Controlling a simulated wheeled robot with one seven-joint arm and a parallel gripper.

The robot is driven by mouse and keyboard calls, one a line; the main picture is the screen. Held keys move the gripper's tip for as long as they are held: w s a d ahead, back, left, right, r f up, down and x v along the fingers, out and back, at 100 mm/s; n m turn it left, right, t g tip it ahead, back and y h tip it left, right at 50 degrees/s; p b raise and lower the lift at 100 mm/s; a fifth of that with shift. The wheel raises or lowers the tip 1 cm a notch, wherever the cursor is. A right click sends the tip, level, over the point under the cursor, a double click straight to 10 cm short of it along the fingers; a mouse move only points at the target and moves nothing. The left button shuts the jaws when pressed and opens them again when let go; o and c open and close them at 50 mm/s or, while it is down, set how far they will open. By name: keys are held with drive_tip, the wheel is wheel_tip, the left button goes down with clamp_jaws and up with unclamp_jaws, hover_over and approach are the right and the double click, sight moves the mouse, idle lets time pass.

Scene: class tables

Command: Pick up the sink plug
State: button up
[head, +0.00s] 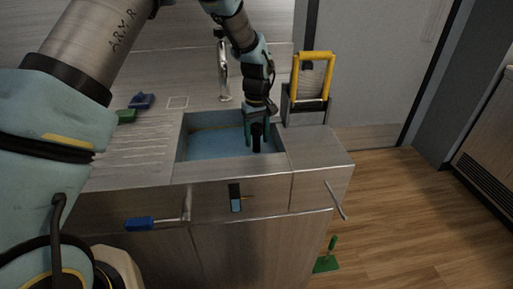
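My gripper (256,138) points down into the sink basin (205,147) near its right side. Its two greenish fingers are apart. A dark upright piece (257,142) shows between and just below them. I cannot tell whether this piece is the sink plug or part of the gripper, or whether the fingers press on it. No other sink plug can be made out. The basin floor under the gripper is partly hidden by the front rim.
A faucet (224,70) stands behind the sink. A yellow-handled holder (312,85) is at the counter's back right. A blue sponge (142,101) and a green sponge (126,116) lie left. A blue-handled tool (140,224) and a dark item (235,198) are at the front.

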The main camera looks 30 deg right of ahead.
clamp_jaws()
idle(0.4)
wheel_tip(320, 180, up, 10)
drive_tip(key=b, duration=0.3)
